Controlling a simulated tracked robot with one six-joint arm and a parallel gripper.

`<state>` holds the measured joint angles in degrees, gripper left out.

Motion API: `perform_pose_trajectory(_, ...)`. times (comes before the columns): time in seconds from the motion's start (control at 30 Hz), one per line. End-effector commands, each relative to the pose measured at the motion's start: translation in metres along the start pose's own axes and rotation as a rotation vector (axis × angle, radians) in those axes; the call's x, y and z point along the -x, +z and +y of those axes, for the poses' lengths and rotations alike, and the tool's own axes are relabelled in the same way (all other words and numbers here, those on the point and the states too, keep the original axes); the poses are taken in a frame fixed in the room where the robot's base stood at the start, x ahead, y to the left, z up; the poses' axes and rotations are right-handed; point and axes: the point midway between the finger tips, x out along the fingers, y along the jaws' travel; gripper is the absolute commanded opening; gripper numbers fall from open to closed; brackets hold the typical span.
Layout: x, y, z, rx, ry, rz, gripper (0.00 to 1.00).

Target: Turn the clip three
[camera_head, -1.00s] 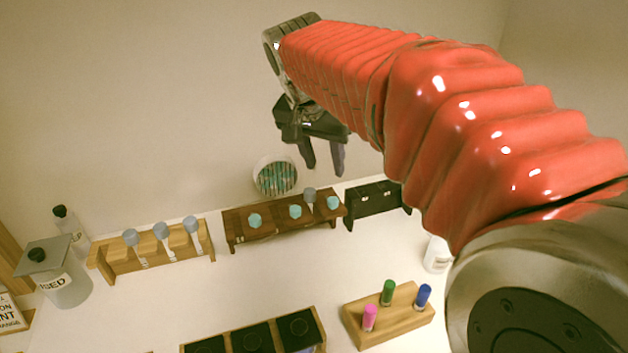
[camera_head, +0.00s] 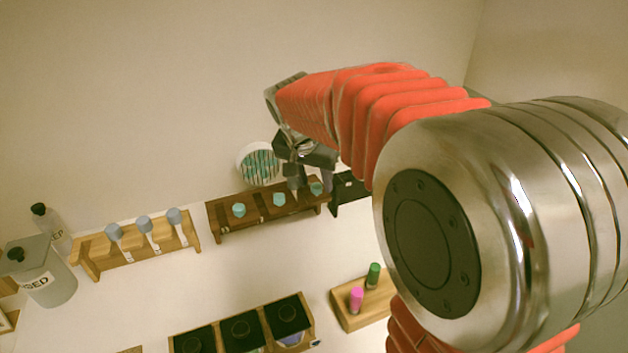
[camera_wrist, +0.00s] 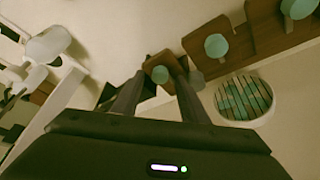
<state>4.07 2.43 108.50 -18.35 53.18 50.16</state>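A dark wooden rack (camera_head: 258,216) stands against the back wall with three teal knobs in a row: left (camera_head: 239,210), middle (camera_head: 279,199) and right (camera_head: 316,188). My gripper (camera_head: 311,189) is at the rack's right end, fingers apart and pointing down. In the wrist view the right-end knob (camera_wrist: 160,74) shows between the open fingers (camera_wrist: 161,92), near their tips. I cannot tell whether either finger touches it. No label identifies clip three.
A round dish with teal slats (camera_head: 258,164) is behind the rack. A black rack (camera_head: 348,190) stands right of it. A light wooden rack with grey caps (camera_head: 145,240) is left. A pen block (camera_head: 350,312) and a dark-celled box (camera_head: 240,332) are in front.

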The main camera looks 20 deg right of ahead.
Motion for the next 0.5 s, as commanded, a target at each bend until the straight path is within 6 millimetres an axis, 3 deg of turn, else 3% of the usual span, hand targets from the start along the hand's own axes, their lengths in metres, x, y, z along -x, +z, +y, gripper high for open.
perform_pose_trajectory(0.13,-0.0098,0.0003,0.0003,0.000,0.000,-0.001,0.40)
perform_pose_trajectory(0.43,-0.0111,0.0001,0.0004,-0.001,0.000,0.000,0.40)
perform_pose_trajectory(0.5,-0.0110,0.0000,0.0005,-0.001,0.000,0.000,0.35)
